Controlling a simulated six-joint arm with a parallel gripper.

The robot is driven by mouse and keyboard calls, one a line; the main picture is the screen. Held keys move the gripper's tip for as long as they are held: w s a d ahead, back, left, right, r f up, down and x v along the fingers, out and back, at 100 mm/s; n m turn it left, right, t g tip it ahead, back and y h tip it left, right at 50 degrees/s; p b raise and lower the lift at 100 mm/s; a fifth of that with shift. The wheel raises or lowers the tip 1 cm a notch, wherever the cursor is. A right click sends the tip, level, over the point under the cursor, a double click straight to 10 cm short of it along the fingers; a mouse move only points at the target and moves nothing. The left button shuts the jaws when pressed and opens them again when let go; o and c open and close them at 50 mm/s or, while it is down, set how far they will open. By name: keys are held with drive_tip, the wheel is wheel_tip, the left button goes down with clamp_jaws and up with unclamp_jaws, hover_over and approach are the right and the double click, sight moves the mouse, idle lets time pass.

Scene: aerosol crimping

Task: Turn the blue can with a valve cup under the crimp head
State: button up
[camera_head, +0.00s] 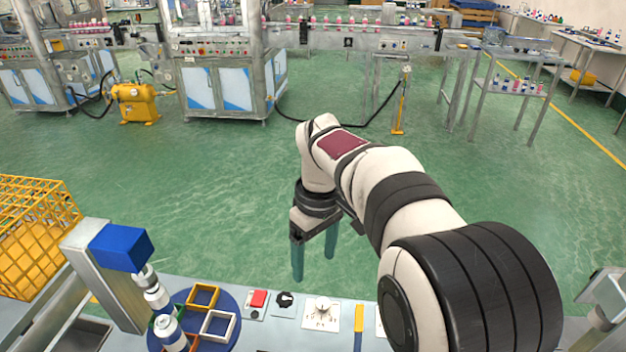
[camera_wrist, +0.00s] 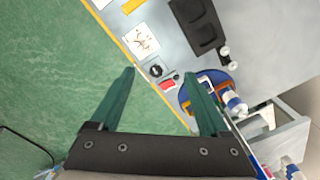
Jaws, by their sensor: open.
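A blue round turntable (camera_head: 233,301) carries coloured square frames: a yellow one (camera_head: 203,297), a white one (camera_head: 219,325), an orange one and a partly hidden green one. A white can with a blue band (camera_head: 172,337) stands at its left side; it also shows in the wrist view (camera_wrist: 234,104). The crimp head (camera_head: 153,287) hangs under a blue box (camera_head: 122,246) on a grey column, close above the can in the picture. Whether they line up, and any valve cup, I cannot tell. My gripper (camera_head: 313,268) is open and empty, right of the turntable, beyond the panel's far edge.
A red button (camera_head: 258,299), a black knob (camera_head: 285,300), a dial (camera_head: 322,309) and a yellow strip (camera_head: 358,318) sit along the panel right of the turntable. A yellow wire basket (camera_head: 35,235) stands at left.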

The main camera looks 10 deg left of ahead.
sight(285, 298)
drive_tip(key=w+a+f+n, duration=0.5)
drive_tip(key=a+f, duration=0.1)
drive_tip(key=a, duration=0.2)
drive_tip(key=f, duration=1.5)
drive_tip(key=shift+w+d, duration=0.1)
drive_tip(key=shift+w, duration=0.15)
clamp_jaws()
